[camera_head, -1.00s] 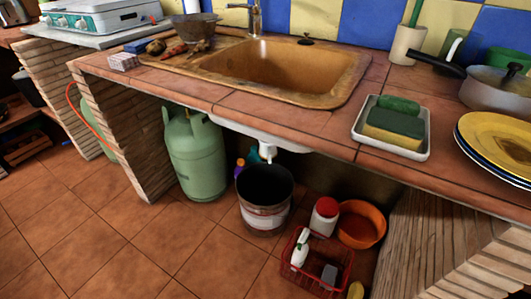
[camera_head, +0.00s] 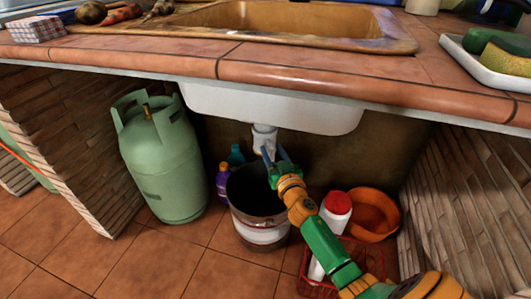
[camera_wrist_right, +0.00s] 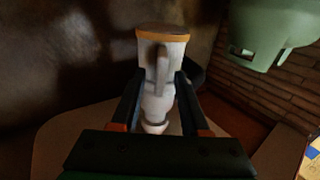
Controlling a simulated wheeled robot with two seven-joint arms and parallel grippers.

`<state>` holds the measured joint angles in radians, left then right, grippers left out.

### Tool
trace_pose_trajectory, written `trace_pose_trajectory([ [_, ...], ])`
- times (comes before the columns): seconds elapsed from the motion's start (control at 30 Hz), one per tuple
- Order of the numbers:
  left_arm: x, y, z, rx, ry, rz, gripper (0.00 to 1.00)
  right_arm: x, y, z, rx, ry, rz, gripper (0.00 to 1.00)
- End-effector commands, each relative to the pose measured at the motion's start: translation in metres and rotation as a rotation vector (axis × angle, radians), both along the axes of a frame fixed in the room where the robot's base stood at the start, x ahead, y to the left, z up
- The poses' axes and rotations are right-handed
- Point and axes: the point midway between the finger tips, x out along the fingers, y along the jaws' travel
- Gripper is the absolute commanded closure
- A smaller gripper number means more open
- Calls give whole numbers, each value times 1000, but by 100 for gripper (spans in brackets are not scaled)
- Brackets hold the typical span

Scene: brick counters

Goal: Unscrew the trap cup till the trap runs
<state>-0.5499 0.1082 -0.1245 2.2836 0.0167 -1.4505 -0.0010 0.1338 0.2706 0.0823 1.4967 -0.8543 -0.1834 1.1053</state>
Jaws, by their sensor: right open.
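The white sink trap (camera_head: 264,133) hangs under the white basin (camera_head: 270,108), partly hidden by my fingers. My right gripper (camera_head: 270,160) is raised to it from the lower right, with its jaws open. The wrist view looks upside down. There the pale trap (camera_wrist_right: 161,50) has an upright rib and an orange-brown band at the picture's top end. The dark fingers of my right gripper (camera_wrist_right: 158,98) lie on either side of it. I cannot tell whether they touch it. My left gripper is out of view.
A bucket (camera_head: 260,236) stands below the trap. A green gas cylinder (camera_head: 165,165) is left of it, with small bottles (camera_head: 223,180) between. A red basket (camera_head: 372,258), a red-capped white container (camera_head: 337,208) and an orange basin (camera_head: 385,230) are on the right. The counter edge (camera_head: 330,83) overhangs.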

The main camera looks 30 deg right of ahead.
Motion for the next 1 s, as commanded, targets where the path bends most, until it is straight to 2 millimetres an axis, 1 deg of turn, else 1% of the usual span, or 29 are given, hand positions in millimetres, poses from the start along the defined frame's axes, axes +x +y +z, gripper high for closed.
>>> trace_pose_trajectory([
  [0.03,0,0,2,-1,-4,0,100,5,-2,-1,-2,1,0,55],
  [0.1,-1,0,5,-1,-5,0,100,9,-3,-1,-2,1,-1,55],
  [0.3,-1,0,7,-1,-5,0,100,10,-3,0,0,2,-1,55],
  [0.33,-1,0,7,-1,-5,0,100,10,-3,0,0,2,-1,58],
  [0.37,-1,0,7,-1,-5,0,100,10,-3,0,0,2,0,66],
  [0.4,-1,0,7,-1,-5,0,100,10,-3,0,0,2,0,77],
  [0.5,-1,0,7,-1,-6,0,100,10,-3,-1,0,3,0,100],
  [1.0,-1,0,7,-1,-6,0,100,10,-3,-1,0,3,0,100],
])
